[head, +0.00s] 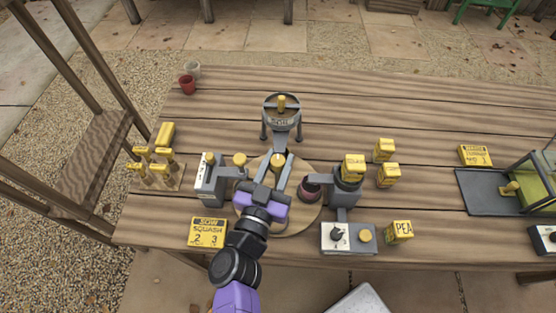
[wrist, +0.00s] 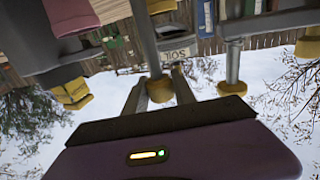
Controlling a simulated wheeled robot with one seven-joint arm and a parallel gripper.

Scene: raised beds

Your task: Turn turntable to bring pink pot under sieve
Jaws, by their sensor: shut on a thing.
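The round wooden turntable (head: 303,218) lies mid-table, partly hidden by my arm. The dark pink pot (head: 309,190) stands on its right side, next to the grey right-hand dispenser. The pot also shows at the upper left in the wrist view (wrist: 70,14). The grey round sieve (head: 282,117), labelled SOIL, stands on legs behind the turntable, apart from the pot. My gripper (head: 279,165) reaches over the turntable, shut on a yellow knob (head: 278,160). This knob appears between the fingers in the wrist view (wrist: 160,88). The exact grip is partly hidden.
The left grey dispenser (head: 208,187) and right grey dispenser (head: 346,186) flank the turntable closely. A control box (head: 338,237) is front right. Yellow seed boxes (head: 388,175) stand to the right, yellow pegs (head: 158,160) to the left. The back right tabletop is free.

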